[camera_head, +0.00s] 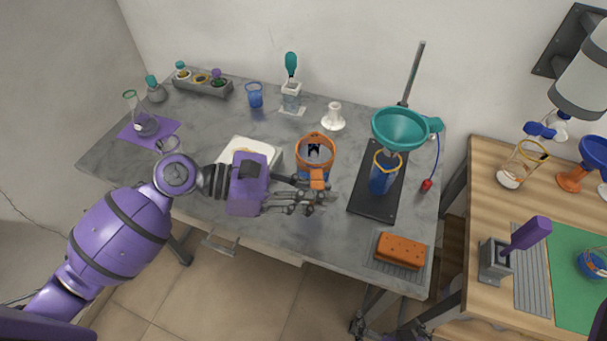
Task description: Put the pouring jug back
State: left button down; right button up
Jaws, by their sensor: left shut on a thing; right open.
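The pouring jug (315,140) has a wide orange rim and an orange handle, and its body shows blue. It is upright at the middle of the grey table, near the front. My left gripper (318,189) comes in from the left and is shut on the jug's handle, on the near side. The fingers hide part of the lower jug, and I cannot tell whether its base touches the table. My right gripper (392,328) is at the bottom edge, below the table's front edge, partly cut off, open and empty.
A white scale-like box (250,150) stands left of the jug. Right of it, a stand with a black base (367,205) carries a teal funnel (400,128) over a blue orange-rimmed vessel (383,175). An orange sponge (400,250) lies front right. A white conical piece (333,116) stands behind.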

pick_arm(q)
jog(key=shift+s+a+f, duration=0.25)
jog(key=shift+a+f, duration=0.05)
jog(key=shift+f, duration=0.2)
jog(key=shift+s+a+f+g, duration=0.2)
jog(key=shift+f+g, duration=0.05)
jog(key=shift+g, duration=0.15)
jog(key=shift+s, duration=0.1)
jog(key=shift+d+r, duration=0.15)
jog(key=shift+f, duration=0.2)
notch_tip(320, 180, down, 6)
jog(key=shift+r+b, duration=0.2)
jog(key=shift+b, duration=0.6)
pick_arm(e)
jog(key=shift+w+a+f, duration=0.15)
jog(key=shift+a+f, duration=0.05)
jog(key=shift+f, duration=0.4)
